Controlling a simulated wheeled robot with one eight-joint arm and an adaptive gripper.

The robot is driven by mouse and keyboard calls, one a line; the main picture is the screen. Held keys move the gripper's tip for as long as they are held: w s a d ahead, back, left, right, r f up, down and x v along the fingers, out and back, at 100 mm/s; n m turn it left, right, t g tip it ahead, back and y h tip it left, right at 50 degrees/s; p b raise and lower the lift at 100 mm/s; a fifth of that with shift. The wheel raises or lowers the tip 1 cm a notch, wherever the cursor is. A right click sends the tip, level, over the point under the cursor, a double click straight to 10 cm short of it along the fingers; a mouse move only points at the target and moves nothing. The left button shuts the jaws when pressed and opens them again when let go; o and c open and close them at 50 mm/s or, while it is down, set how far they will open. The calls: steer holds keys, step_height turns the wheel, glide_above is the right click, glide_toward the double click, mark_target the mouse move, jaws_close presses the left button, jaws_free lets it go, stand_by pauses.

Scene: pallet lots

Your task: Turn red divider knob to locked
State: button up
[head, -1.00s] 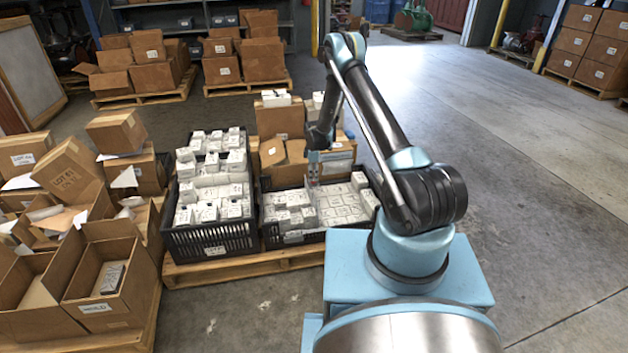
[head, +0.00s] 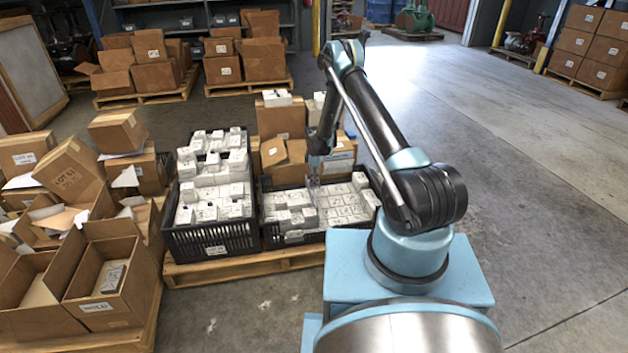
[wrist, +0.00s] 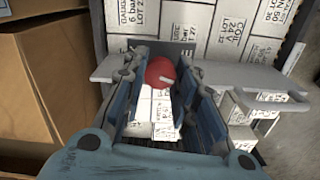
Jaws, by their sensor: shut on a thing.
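The red divider knob (wrist: 160,72) is round with a pale pointer mark. It sits between the two fingers of my gripper (wrist: 161,78) in the wrist view, and the gripper is shut on it. The pointer mark aims right and slightly down in that view. The grey divider (wrist: 235,76) runs crosswise on both sides of the knob, partly hidden by the fingers. In the head view my gripper (head: 314,182) is down inside the right black crate (head: 276,240); the knob cannot be made out there. No locked marking is readable.
White labelled boxes (wrist: 185,28) fill the crate on both sides of the divider. A taller-filled black crate (head: 210,240) stands directly left on the same pallet (head: 240,265). Cardboard boxes (head: 280,122) stand close behind. Open floor (head: 520,190) lies to the right.

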steer(key=shift+m, duration=0.3)
steer(key=m, duration=0.2)
steer(key=shift+w+m, duration=0.1)
steer(key=shift+m, duration=0.2)
steer(key=m, duration=0.3)
steer(key=shift+m, duration=0.3)
steer(key=m, duration=0.6)
steer(key=shift+w, duration=0.1)
steer(key=m, duration=0.7)
steer(key=shift+m, duration=0.3)
steer(key=m, duration=0.6)
steer(key=o, duration=1.1)
